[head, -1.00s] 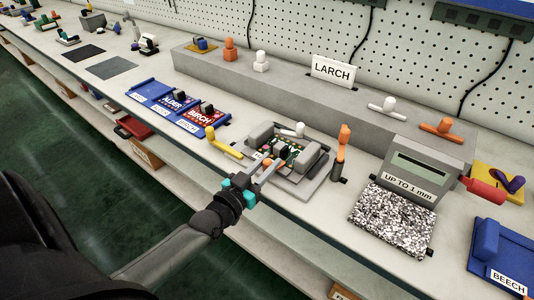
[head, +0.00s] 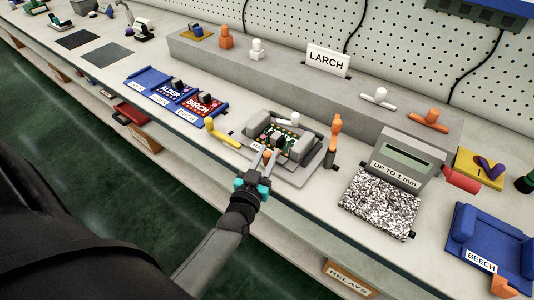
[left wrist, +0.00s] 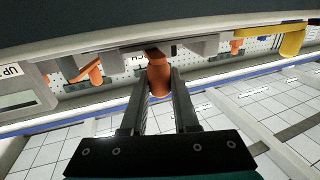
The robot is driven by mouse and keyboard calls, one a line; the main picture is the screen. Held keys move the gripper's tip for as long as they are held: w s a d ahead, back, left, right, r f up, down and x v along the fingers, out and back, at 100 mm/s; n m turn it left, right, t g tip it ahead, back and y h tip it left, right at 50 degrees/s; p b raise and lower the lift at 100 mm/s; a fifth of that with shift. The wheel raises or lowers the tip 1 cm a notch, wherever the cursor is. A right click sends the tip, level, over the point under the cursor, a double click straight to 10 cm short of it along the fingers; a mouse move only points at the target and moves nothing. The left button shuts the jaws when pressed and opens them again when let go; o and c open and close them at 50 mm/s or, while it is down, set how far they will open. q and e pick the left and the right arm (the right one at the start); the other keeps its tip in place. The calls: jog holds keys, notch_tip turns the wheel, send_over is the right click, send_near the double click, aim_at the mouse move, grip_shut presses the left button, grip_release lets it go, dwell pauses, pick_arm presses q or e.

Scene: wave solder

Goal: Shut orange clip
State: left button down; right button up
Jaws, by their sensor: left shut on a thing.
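The grey fixture (head: 305,172) stands on the bench with a green circuit board (head: 283,141) between its grey blocks. My left gripper (head: 267,157) is at the fixture's front edge, shut on an orange knob that I take as the orange clip. In the left wrist view the orange clip (left wrist: 158,76) sits between the two fingertips of the left gripper (left wrist: 159,88), just below the dark underside of a part. The clip's far end is hidden. Another orange handle (head: 336,124) stands upright to the right of the fixture. My right gripper is not in view.
A yellow handle (head: 222,134) lies left of the fixture, and a white one (head: 294,121) is behind it. Blue trays (head: 147,82) are further left. A grey gauge (head: 410,160) and a speckled block (head: 380,203) stand to the right. The bench's front edge is close to my arm.

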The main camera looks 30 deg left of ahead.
pick_arm(q)
jog(key=c, duration=0.7)
grip_release()
jog(key=shift+o, duration=0.2)
jog(key=p+v, duration=0.1)
jog(key=v, duration=1.4)
jog(key=shift+p, duration=0.4)
jog(key=shift+s+f, duration=0.1)
jog(key=s+d+f+m+g+h, duration=0.1)
jog(key=s+d+f+g, duration=0.15)
jog(key=f, duration=0.55)
jog(key=s+d+f+m+g+h, duration=0.1)
jog(key=s+d+f+g+h, duration=0.15)
jog(key=f, duration=0.45)
jog(key=s+d+f+m+g+h, duration=0.1)
jog(key=s+d+f+g, duration=0.15)
jog(key=f, duration=0.55)
jog(key=s+a+f+m+g, duration=0.1)
jog(key=s+f+g, duration=0.3)
jog(key=s, duration=0.5)
jog(key=s+a+f+g, duration=0.2)
jog(key=s+f+g, duration=0.3)
jog(key=s+f, duration=0.3)
jog(key=shift+s+m+y, duration=0.35)
jog(key=shift+s+m, duration=0.05)
